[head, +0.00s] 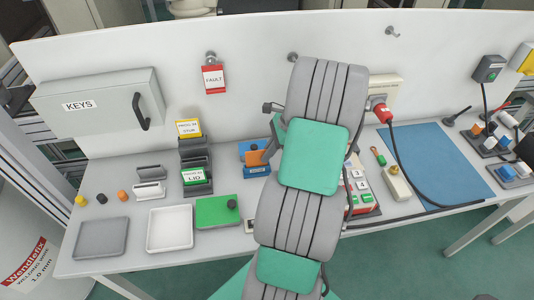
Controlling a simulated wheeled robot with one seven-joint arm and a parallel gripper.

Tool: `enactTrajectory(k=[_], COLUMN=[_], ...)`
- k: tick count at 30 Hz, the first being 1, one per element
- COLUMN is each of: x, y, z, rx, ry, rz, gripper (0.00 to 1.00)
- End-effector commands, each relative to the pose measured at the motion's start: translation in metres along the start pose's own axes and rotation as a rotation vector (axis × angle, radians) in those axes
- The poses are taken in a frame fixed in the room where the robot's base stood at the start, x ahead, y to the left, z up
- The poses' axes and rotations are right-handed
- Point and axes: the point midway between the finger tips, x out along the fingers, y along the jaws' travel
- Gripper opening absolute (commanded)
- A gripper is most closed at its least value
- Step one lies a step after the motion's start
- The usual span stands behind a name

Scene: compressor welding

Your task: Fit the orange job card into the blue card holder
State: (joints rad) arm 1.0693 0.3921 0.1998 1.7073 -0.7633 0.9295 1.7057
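The blue card holder (246,148) stands on the table, just left of my arm. The orange job card (256,158) shows low in front of the holder's blue back, above a small white label. I cannot tell whether it is seated in the holder or held just over it. My gripper (270,150) is beside the card's right edge, mostly hidden by my own arm. Its fingers are too small and covered to show whether they grip the card.
Left of the holder stand a yellow card (189,128) and a green LID card (195,176) in dark holders. A green plate (218,211), white tray (170,229) and grey tray (101,238) lie in front. A red FAULT tag (213,79) hangs on the back panel.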

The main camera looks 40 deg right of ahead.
Motion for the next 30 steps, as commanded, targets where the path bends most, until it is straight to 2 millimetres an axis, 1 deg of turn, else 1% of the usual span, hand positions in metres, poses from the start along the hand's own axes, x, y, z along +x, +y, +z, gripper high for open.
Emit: enactTrajectory(k=[8, 9, 16, 17, 24, 26, 29, 30], x=[0.001, 0.002, 0.002, 0.002, 0.001, -0.004, -0.019, -0.028], y=[0.0, 0.0, 0.0, 0.0, 0.0, -0.001, -0.001, -0.001], z=[-0.001, -0.001, -0.001, -0.001, 0.0, 0.0, 0.0, 0.0], rx=[-0.001, -0.002, -0.001, -0.001, -0.002, -0.001, -0.001, -0.002], ry=[0.0, 0.0, 0.0, 0.0, 0.0, 0.001, 0.001, 0.002], rz=[0.0, 0.0, -0.001, -0.001, -0.001, -0.003, -0.004, -0.005], gripper=[0.0, 0.05, 0.24, 0.26, 0.26, 0.26, 0.26, 0.26])
